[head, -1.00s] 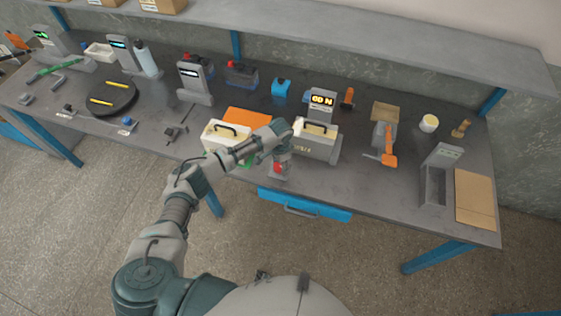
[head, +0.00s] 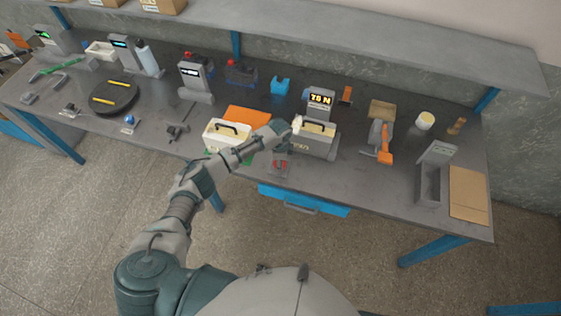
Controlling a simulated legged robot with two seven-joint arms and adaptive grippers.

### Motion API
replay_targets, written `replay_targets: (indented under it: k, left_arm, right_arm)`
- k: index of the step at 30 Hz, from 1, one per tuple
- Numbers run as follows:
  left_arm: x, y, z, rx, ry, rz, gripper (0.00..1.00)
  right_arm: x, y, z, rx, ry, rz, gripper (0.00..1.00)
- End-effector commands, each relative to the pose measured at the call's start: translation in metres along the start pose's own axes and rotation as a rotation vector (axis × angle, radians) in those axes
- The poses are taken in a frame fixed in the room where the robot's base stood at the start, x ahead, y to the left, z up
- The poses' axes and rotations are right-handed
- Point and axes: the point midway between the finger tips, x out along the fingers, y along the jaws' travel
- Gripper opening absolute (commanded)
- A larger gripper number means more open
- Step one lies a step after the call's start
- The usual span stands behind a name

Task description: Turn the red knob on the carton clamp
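The red knob (head: 275,163) sits low on a small grey base near the table's front edge, in front of a grey box with a cream top and dark handle (head: 315,144). A display (head: 320,98) with yellow digits, which look like 75 N or 78 N, stands behind that box. These seem to be parts of the carton clamp. My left gripper (head: 280,160) points down at the knob and covers its middle, with red showing on both sides. Whether the fingers press on it is too small to tell. My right gripper is out of view.
A second cream-topped box (head: 227,132) stands left of my forearm, with an orange sheet (head: 246,117) behind it. An orange-handled tool (head: 384,146) lies to the right. A blue drawer (head: 303,200) hangs under the table's front edge. Bare tabletop (head: 350,180) lies right of the knob.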

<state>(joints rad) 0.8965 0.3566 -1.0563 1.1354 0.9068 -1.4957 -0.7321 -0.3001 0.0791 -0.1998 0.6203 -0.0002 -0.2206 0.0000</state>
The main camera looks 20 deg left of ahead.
Motion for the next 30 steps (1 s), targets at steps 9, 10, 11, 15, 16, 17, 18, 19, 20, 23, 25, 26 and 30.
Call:
replay_targets:
  k: [9, 10, 11, 15, 16, 17, 18, 19, 20, 23, 25, 26, 30]
  left_arm:
    - [0.003, 0.001, 0.003, 0.003, -0.006, 0.004, 0.18]
    - [0.003, 0.001, 0.003, 0.002, -0.006, 0.004, 0.18]
    - [0.003, 0.001, 0.003, 0.002, -0.006, 0.003, 0.18]
    - [0.002, 0.001, 0.002, 0.002, -0.005, 0.003, 0.78]
    - [0.002, 0.001, 0.002, 0.002, -0.005, 0.002, 0.78]
    - [0.002, 0.001, 0.002, 0.003, -0.004, 0.002, 0.78]
    - [0.001, 0.0, 0.002, 0.003, -0.004, 0.002, 0.78]
    - [0.001, 0.0, 0.002, 0.003, -0.003, 0.001, 0.78]
    - [0.001, 0.0, 0.001, 0.003, -0.003, 0.001, 0.78]
    - [0.001, 0.0, 0.001, 0.003, -0.002, 0.0, 0.78]
    - [-0.001, 0.0, 0.001, 0.003, -0.002, 0.0, 0.78]
    - [-0.003, 0.0, 0.001, 0.003, -0.001, 0.0, 0.78]
    - [-0.02, -0.001, 0.001, 0.003, 0.0, -0.002, 0.78]
  right_arm:
    - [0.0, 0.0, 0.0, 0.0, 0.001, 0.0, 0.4]
    - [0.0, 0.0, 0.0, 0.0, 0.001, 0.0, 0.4]
    - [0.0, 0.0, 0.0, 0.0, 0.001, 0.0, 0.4]
    - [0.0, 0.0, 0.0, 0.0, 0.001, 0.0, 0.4]
    - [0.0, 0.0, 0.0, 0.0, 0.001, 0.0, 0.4]
    - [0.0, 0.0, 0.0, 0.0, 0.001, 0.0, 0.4]
    - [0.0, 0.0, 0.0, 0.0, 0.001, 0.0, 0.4]
    - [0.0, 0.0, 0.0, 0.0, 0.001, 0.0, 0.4]
    - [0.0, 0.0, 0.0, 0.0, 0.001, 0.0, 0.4]
    - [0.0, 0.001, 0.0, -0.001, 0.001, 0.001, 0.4]
    - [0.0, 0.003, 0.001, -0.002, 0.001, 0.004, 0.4]
    - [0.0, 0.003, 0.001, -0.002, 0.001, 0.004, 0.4]
    - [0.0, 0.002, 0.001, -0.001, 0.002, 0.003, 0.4]
